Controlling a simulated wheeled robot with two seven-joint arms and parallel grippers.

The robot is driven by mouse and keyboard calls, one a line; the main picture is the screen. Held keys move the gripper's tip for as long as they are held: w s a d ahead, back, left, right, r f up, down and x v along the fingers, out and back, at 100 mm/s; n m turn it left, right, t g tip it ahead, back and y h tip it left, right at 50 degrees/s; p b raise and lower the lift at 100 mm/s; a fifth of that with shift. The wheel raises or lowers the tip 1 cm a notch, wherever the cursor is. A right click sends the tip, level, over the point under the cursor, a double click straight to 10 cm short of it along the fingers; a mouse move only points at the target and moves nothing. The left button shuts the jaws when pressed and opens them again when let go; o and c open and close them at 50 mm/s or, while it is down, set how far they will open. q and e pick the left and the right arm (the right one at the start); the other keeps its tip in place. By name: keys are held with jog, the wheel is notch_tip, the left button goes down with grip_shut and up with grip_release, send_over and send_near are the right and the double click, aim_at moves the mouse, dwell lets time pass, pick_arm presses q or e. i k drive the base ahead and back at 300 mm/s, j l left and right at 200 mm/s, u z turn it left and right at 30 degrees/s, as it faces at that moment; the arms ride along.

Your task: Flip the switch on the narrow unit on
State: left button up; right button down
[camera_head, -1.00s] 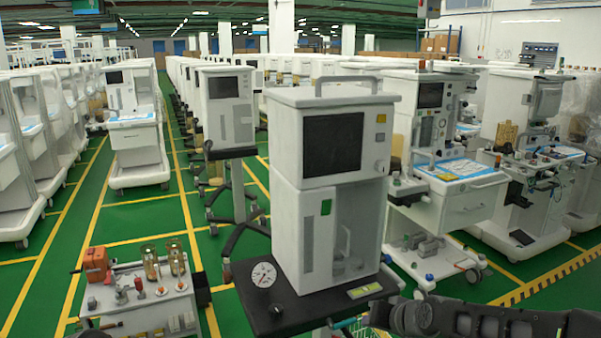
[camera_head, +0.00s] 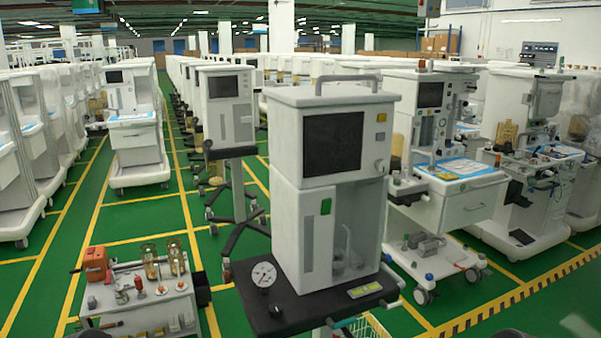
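The narrow unit (camera_head: 312,190) stands in the middle on a black stand top (camera_head: 262,316). It is a tall white cabinet with a dark screen (camera_head: 333,143) and a carry handle on top. A small yellow square (camera_head: 381,118), a grey square and a round knob (camera_head: 378,165) sit on the panel right of the screen. A green rectangle (camera_head: 326,206) is on the white door below. I cannot tell which of these is the switch.
A round gauge (camera_head: 264,274) stands on the stand top, with a green-labelled block (camera_head: 364,290) at its right. A low cart (camera_head: 140,303) with bottles is at left. A white cart (camera_head: 440,190) stands close behind at right. Green floor at bottom right is clear.

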aim_at(326, 204)
jog(key=l+u, duration=0.15)
jog(key=u, duration=0.15)
jog(key=l+u, duration=0.15)
jog(key=u, duration=0.15)
jog(key=l+u, duration=0.15)
jog(key=l, duration=0.35)
jog(key=k+l+u, duration=0.15)
jog(key=l, duration=0.4)
jog(key=l+u, duration=0.15)
jog(key=l, duration=0.35)
jog(key=k+l+u, duration=0.2)
jog(key=l, duration=0.3)
jog(key=k+l, duration=0.1)
jog(key=l, duration=0.35)
jog(key=k+l, duration=0.1)
jog(key=l, duration=0.35)
jog(key=k+l, duration=0.1)
jog(key=l, duration=0.85)
jog(key=k, duration=0.05)
